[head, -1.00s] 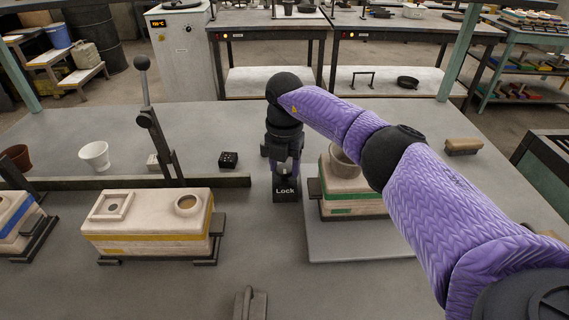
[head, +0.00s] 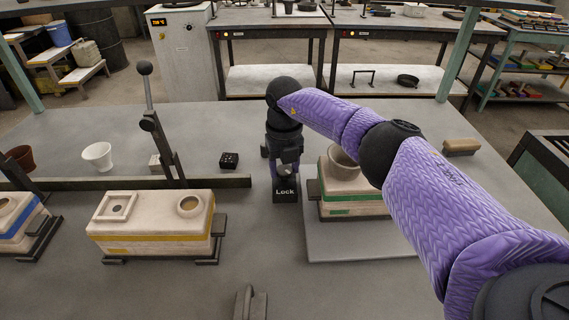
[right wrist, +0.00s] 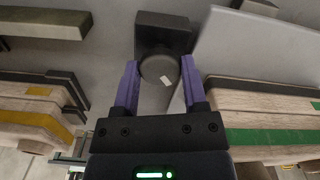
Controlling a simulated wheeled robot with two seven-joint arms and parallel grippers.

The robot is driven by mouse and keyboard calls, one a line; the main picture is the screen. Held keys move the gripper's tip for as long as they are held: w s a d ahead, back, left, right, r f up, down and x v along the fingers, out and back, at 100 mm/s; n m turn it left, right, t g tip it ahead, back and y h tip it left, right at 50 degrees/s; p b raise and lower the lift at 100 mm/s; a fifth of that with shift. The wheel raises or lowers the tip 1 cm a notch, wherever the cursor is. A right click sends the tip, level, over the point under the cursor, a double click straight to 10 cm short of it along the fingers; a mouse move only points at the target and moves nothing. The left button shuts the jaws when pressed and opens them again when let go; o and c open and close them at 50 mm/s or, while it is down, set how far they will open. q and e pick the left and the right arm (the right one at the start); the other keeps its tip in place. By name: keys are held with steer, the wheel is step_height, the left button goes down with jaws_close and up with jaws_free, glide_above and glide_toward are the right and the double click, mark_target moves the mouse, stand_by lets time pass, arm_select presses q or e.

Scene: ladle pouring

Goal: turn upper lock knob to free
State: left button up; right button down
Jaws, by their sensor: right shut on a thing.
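The dark lock block (head: 286,194), labelled "Lock", stands on the table left of the green-banded mould. It also shows in the right wrist view (right wrist: 165,20). Its round grey knob (right wrist: 159,69) carries a short white mark, which lies slantwise in the right wrist view. My right gripper (right wrist: 160,75) is shut on the knob, with one purple finger on each side of it. In the head view my right gripper (head: 285,168) comes down onto the lock from above and hides most of the knob. My left gripper is not in view.
The green-banded mould (head: 350,200) stands close right of the lock on a grey plate (head: 350,242). A yellow-banded mould (head: 150,236) is to the left. A tall lever (head: 150,100) rises behind it. A small black block (head: 229,160) lies near the rail.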

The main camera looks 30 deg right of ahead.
mark_target(284, 169)
steer(key=n, duration=0.5)
steer(key=shift+n, duration=0.3)
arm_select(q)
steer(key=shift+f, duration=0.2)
arm_select(e)
steer(key=shift+n, duration=2.3)
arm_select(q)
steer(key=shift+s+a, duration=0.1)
arm_select(e)
steer(key=shift+c, duration=0.7)
jaws_free()
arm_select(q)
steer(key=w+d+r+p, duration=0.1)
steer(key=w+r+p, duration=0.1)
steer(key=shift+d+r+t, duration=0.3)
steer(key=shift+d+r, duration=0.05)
arm_select(e)
step_height(284, 169, up, 10)
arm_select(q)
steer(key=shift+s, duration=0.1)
